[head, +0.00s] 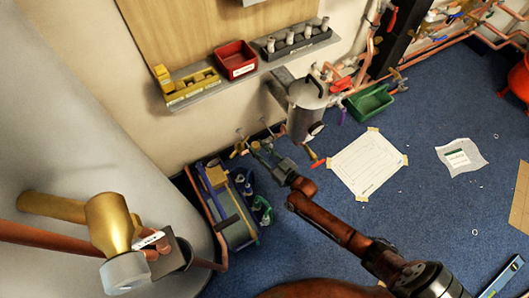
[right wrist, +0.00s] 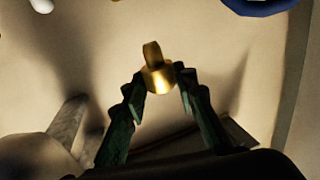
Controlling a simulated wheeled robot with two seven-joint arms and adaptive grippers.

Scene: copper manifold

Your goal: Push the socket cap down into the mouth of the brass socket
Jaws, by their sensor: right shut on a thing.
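My right gripper (head: 259,149) reaches in from the lower right in the head view, low beside the wall. In the right wrist view its two green fingers (right wrist: 160,88) close in on a small brass piece with an upright tab, which I take for the socket cap (right wrist: 157,77). The cap sits at the fingertips. A brass fitting (head: 240,150) shows just left of the fingertips in the head view; it is too small to tell if it is the socket or the held cap. The socket mouth is not clearly seen. My left gripper is not in view.
A crate of tools (head: 232,222) stands just below the right gripper. A grey metal canister (head: 306,105) is to its right, by the wall. A large brass pipe fitting (head: 108,223) is at the left. A paper sheet (head: 368,164) lies on open blue floor.

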